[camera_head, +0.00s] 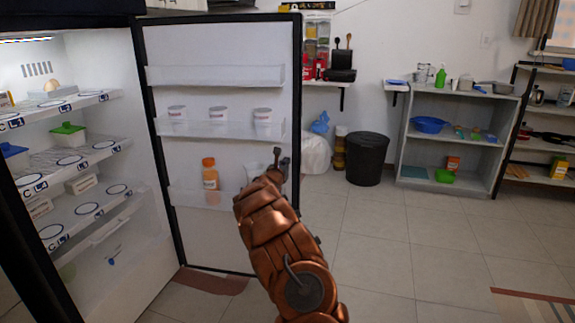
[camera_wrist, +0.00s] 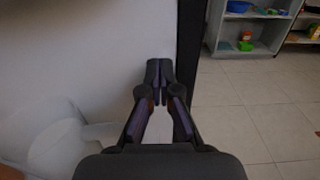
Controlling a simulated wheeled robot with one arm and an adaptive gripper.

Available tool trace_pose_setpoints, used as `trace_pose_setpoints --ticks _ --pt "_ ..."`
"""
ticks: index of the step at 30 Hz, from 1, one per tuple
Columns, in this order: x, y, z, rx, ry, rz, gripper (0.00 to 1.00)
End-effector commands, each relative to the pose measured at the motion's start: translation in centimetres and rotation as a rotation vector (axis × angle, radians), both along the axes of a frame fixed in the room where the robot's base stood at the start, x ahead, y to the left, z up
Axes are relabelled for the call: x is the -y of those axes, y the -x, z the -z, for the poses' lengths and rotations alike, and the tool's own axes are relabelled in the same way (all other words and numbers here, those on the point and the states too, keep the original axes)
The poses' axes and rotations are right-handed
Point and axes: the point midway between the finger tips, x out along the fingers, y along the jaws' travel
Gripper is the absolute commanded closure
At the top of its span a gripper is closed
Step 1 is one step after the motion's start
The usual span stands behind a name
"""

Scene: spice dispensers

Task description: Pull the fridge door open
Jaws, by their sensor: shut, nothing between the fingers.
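The fridge door (camera_head: 220,75) stands wide open in the head view, its white inner side with several shelves facing me. The fridge interior (camera_head: 88,110) is exposed on the left. My gripper (camera_head: 277,157) is at the door's inner side near its free edge, in front of the lower door shelf. In the wrist view my gripper (camera_wrist: 160,72) is shut and empty, with its fingertips together just left of the door's dark edge (camera_wrist: 190,50). I cannot tell whether the fingertips touch the door. My arm hides part of the lower door.
Door shelves hold white cups (camera_head: 218,115) and an orange bottle (camera_head: 210,174). A black bin (camera_head: 367,158) and a grey shelf unit (camera_head: 460,115) stand along the back wall. The tiled floor (camera_head: 400,240) at the right is clear.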

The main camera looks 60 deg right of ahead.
Motion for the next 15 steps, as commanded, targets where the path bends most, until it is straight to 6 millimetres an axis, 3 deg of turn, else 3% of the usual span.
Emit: trace_pose_setpoints --ticks 15 --pt "-0.41 -0.03 0.11 0.000 0.000 -0.002 1.00"
